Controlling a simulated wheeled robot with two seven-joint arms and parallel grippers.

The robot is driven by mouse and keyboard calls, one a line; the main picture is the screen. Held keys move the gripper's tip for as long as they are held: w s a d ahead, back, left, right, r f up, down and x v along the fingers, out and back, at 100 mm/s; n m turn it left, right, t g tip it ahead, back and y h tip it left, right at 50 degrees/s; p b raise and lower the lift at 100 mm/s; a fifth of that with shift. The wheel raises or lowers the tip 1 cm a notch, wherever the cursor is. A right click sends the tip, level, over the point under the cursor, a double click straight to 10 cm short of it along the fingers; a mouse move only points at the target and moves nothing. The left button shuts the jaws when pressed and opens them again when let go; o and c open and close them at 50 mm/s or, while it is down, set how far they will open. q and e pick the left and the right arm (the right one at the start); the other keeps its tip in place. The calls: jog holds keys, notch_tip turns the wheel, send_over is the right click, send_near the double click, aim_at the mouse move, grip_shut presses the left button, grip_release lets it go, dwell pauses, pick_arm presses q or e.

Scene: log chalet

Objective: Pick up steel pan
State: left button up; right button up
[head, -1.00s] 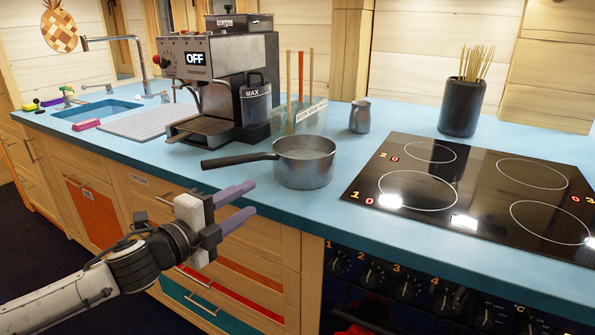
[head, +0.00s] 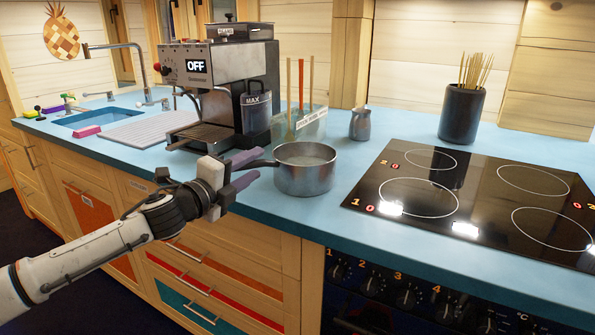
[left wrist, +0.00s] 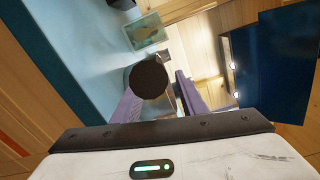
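The steel pan (head: 305,178) stands upright on the blue counter, left of the hob, with its dark handle (head: 263,163) pointing left. My left gripper (head: 259,165) is at the handle, its two purple fingers apart with the handle between them. In the left wrist view a dark rounded shape, seemingly the handle's end (left wrist: 149,80), lies between the open fingers. It looks closer to the left finger in that view. The fingers hide part of the handle in the head view. My right gripper is not in view.
The coffee machine (head: 220,90) and a clear box with sticks (head: 306,124) stand behind the pan. A small metal jug (head: 360,123) is behind right. The black hob (head: 470,195) is to the right. The counter's front edge runs just below the pan.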

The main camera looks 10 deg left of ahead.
pick_arm(q)
jog(key=shift+w+d, duration=0.2)
jog(key=shift+w, duration=0.4)
grip_shut()
dwell(0.9)
